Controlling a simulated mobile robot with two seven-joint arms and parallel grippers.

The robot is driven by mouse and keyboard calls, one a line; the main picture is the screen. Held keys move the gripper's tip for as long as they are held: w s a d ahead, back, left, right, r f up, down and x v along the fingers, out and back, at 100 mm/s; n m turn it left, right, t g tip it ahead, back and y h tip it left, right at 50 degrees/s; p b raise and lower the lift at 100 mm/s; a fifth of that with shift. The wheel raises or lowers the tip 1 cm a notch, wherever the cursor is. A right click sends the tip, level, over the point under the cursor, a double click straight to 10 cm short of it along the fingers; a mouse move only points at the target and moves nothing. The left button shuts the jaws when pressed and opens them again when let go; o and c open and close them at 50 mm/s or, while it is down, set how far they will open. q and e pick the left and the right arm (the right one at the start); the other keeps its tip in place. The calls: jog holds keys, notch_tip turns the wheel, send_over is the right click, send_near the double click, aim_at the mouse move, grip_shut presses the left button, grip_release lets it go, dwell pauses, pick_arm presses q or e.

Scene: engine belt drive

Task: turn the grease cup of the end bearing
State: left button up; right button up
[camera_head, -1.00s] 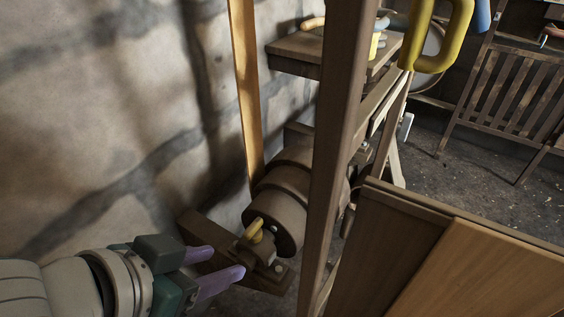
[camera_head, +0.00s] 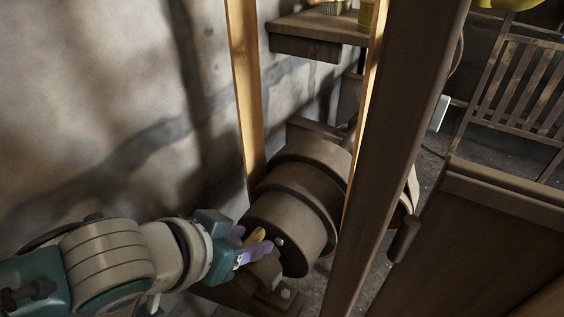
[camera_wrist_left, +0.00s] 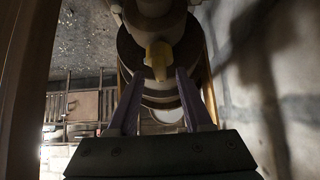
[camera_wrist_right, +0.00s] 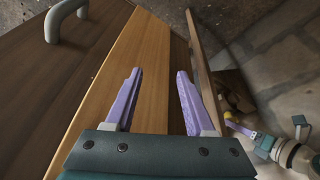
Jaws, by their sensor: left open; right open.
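The yellow grease cup (camera_head: 256,236) sits on the end bearing (camera_head: 264,272), beside the end of the brown stepped pulley (camera_head: 296,205). My left gripper (camera_head: 249,243) is open, with its purple fingers at the cup. In the left wrist view the yellow cup (camera_wrist_left: 159,55) stands between and just beyond the open fingertips (camera_wrist_left: 159,74); I cannot tell whether they touch it. My right gripper (camera_wrist_right: 159,72) is open and empty over a wooden panel. The right wrist view also shows the cup (camera_wrist_right: 228,115) at the right, near the left fingers. The left fingers partly hide the bearing in the head view.
A dark post (camera_head: 400,150) and a lighter post (camera_head: 246,100) stand around the pulley. A stone wall (camera_head: 110,110) is at the left. A shelf (camera_head: 310,32) is behind.

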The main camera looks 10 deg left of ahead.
pick_arm(q)
jog(key=shift+w, duration=0.1)
grip_shut()
dwell(0.4)
